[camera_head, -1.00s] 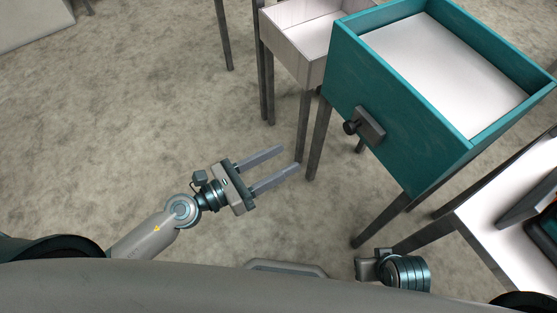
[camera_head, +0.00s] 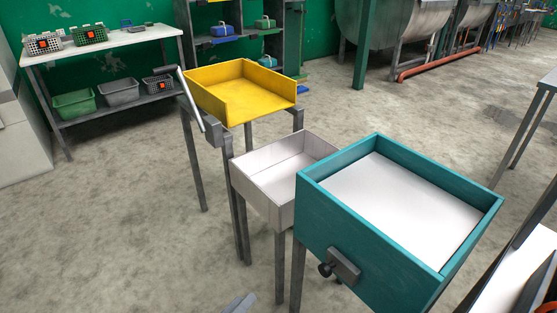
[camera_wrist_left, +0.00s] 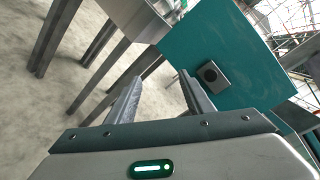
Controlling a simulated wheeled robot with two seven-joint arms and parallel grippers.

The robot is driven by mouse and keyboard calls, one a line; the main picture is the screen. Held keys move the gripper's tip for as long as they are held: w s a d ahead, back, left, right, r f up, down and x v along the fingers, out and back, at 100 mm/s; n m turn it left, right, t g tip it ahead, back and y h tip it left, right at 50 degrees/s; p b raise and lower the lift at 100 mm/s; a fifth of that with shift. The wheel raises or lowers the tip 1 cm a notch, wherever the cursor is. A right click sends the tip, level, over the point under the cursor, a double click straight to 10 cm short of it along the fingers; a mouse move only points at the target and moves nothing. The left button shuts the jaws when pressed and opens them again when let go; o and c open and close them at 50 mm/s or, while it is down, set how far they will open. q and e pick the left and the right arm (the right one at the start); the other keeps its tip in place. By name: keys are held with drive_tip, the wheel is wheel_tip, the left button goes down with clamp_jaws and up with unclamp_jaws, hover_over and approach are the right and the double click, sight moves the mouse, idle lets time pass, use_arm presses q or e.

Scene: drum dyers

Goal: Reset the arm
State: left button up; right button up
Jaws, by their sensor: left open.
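My left gripper shows at the bottom edge of the head view, where only its fingertips (camera_head: 240,303) are in the picture. In the left wrist view its two fingers (camera_wrist_left: 160,95) stand apart with nothing between them. Ahead of it is the teal drawer box (camera_head: 350,240), with a dark knob on its front; the box also shows in the left wrist view (camera_wrist_left: 225,55). The gripper is apart from the box, lower and to its left in the head view. My right gripper is in neither current view.
A white open box (camera_head: 272,210) and a yellow tray (camera_head: 235,95) on legs stand behind the teal box. A shelf table (camera_head: 125,38) with baskets and bins is at the back left. Large metal drums (camera_head: 400,20) are at the back. The floor at left is clear.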

use_arm(q)
drive_tip(key=s+a+f+n+g+y+p, duration=0.1)
drive_tip(key=a+f+n+y+p, duration=0.1)
drive_tip(key=a+f+n+y, duration=0.45)
drive_tip(key=s+a+f+n+g+y+p, duration=0.1)
drive_tip(key=a+f+n+p, duration=0.15)
drive_tip(key=f+n, duration=0.7)
drive_tip(key=s+f+n+g+y+p, duration=0.1)
drive_tip(key=s+f+n+g+p, duration=0.2)
drive_tip(key=s+f+n, duration=1.1)
drive_tip(key=s+f+g, duration=0.1)
drive_tip(key=s+g, duration=0.2)
drive_tip(key=s, duration=0.1)
use_arm(e)
wheel_tip(320, 180, down, 12)
drive_tip(key=a+t, duration=0.1)
drive_tip(key=shift+s+a+t+y, duration=0.2)
drive_tip(key=shift+s+t+y, duration=0.1)
drive_tip(key=shift+t, duration=0.1)
use_arm(q)
drive_tip(key=shift+w+r, duration=0.1)
drive_tip(key=shift+w, duration=0.05)
